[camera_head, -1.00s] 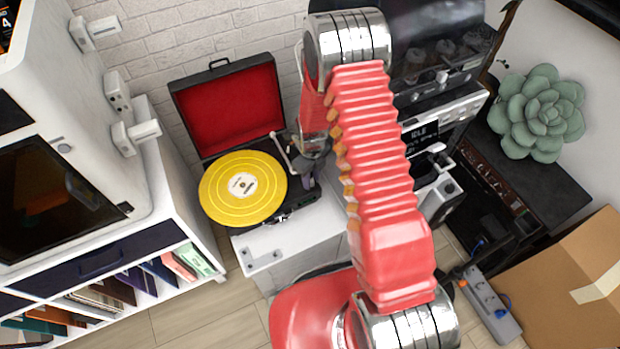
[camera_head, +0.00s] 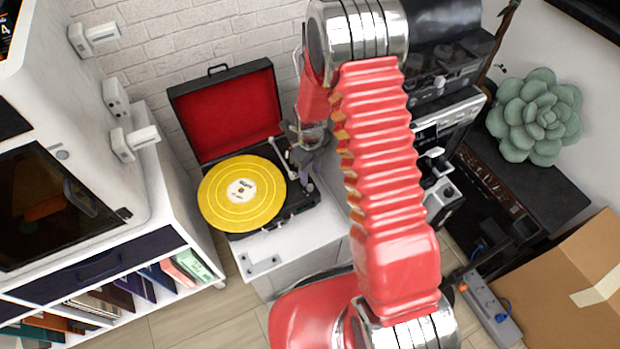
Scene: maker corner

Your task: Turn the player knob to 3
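The record player (camera_head: 262,92) is an open black case with a red-lined lid, standing on a white cabinet. A yellow record (camera_head: 222,203) lies on its platter. The knob itself is too small or hidden to make out; its number cannot be read. My gripper (camera_head: 306,180) is at the right side of the player, by the tonearm, pointing down near the case's right edge. My red arm comes across from the right and partly hides that area. Whether the fingers are open or shut, or touch anything, cannot be told.
A white shelf unit (camera_head: 160,215) with books and a dark-windowed machine (camera_head: 50,200) stands at the left. Behind and right of my arm are a coffee machine (camera_head: 450,115) and a green succulent (camera_head: 535,115). A cardboard box (camera_head: 570,280) and power strip (camera_head: 488,308) lie at lower right.

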